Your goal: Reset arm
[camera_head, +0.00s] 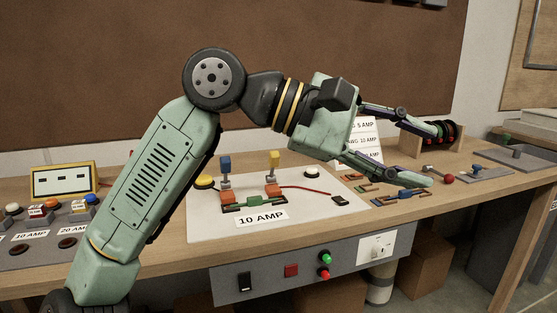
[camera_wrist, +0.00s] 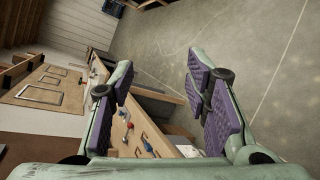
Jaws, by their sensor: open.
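My arm rises from the lower left of the head view and bends at its elbow to the right. My gripper (camera_head: 432,156) is open and empty, with its fingers spread and pointing right above the right part of the wooden workbench (camera_head: 443,205). The wrist view shows the same gripper (camera_wrist: 160,82) with its purple-padded fingers wide apart. Between them are only the bench and the floor, with nothing held. My gripper hides part of the bench's back right.
A white panel (camera_head: 328,220) marked 10 AMP carries a green fuse-like part (camera_head: 245,204), a blue-handled lever (camera_head: 225,168) and a yellow-handled lever (camera_head: 273,163). A button console (camera_head: 85,215) stands left. Small coloured parts lie right. Open floor (camera_wrist: 260,60) shows beyond the bench.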

